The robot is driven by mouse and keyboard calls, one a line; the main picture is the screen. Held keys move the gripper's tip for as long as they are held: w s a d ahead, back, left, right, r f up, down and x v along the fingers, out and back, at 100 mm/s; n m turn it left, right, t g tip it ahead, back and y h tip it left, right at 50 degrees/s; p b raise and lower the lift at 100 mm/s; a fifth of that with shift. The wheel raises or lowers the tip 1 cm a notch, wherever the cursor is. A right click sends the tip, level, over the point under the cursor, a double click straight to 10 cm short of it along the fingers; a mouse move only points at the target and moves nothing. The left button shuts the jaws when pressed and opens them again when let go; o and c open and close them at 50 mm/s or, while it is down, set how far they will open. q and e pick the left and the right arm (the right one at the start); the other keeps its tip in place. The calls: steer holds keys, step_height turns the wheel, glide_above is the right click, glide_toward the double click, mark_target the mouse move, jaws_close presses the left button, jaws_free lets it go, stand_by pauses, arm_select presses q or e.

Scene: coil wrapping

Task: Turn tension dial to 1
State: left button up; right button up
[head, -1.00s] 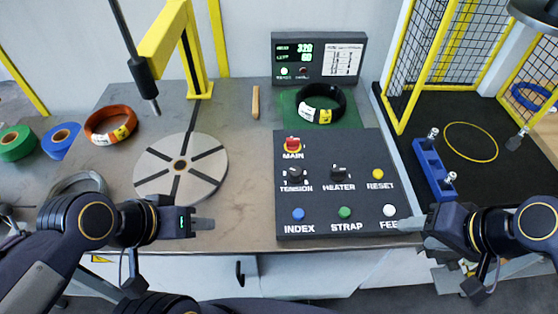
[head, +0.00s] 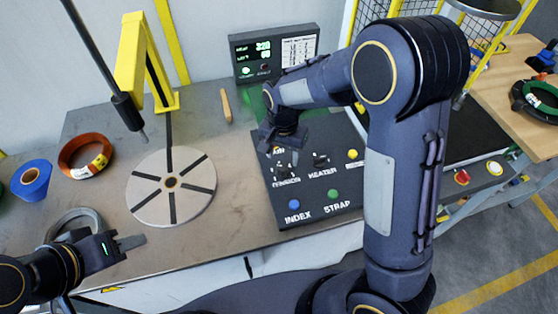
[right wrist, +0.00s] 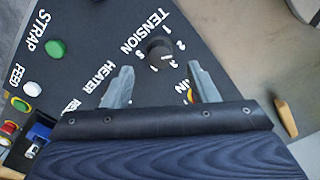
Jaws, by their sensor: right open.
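The tension dial (right wrist: 158,48) is a black knob on the dark control panel (right wrist: 100,30), with numbers around it and the TENSION label beside it. The dial's pointer setting is too small to tell. My left gripper (head: 132,242) is over the table's front left, its finger state unclear.
The heater knob (head: 320,162), yellow reset button (head: 352,154), blue index button (head: 293,204) and green strap button (head: 333,194) sit near the dial. A slotted turntable (head: 171,184) and orange coil (head: 86,156) are to the left. A display (head: 275,52) stands behind.

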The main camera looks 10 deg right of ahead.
mark_target(283, 166)
steer(key=shift+f, duration=2.25)
steer(key=shift+c, duration=0.4)
steer(key=c, duration=0.9)
steer(key=shift+n, duration=0.4)
steer(key=shift+f+n+b, duration=0.1)
steer(key=shift+n+b, duration=0.4)
steer(key=shift+n, duration=0.5)
steer(key=n+b, duration=0.1)
steer(key=n, duration=0.2)
steer(key=shift+n, duration=0.3)
steer(key=n+b, duration=0.2)
steer(key=n, duration=0.3)
steer(key=shift+n, duration=0.3)
